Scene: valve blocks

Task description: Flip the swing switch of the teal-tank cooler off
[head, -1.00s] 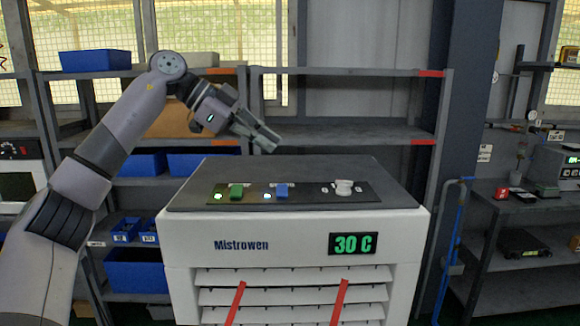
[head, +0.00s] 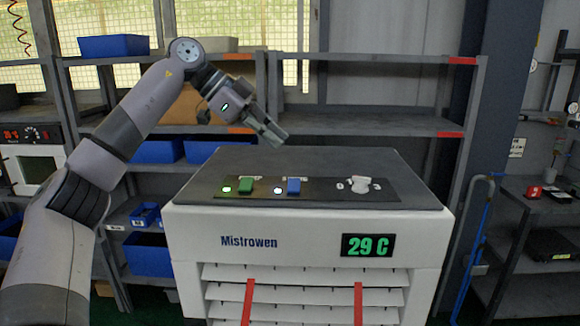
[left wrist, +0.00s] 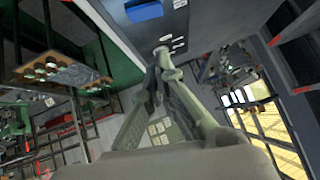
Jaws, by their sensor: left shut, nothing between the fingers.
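A white Mistrowen cooler (head: 210,225) with a dark grey top stands in front of me in the head view. Its top panel carries a green switch (head: 246,186), a blue switch (head: 294,186) and a white knob (head: 360,183), with a small lit lamp beside each switch. The switch labels are too small to read, and I see no teal tank. My left gripper (head: 274,136) is shut and empty, above the cooler's back edge, apart from the switches. My right gripper is not in view.
The display (head: 368,245) reads 29 C. A grey shelf rack (head: 370,125) with blue bins (head: 157,151) stands behind the cooler. A workbench (head: 545,205) with devices is at right, and a blue hand-truck-like frame (head: 478,250) stands between.

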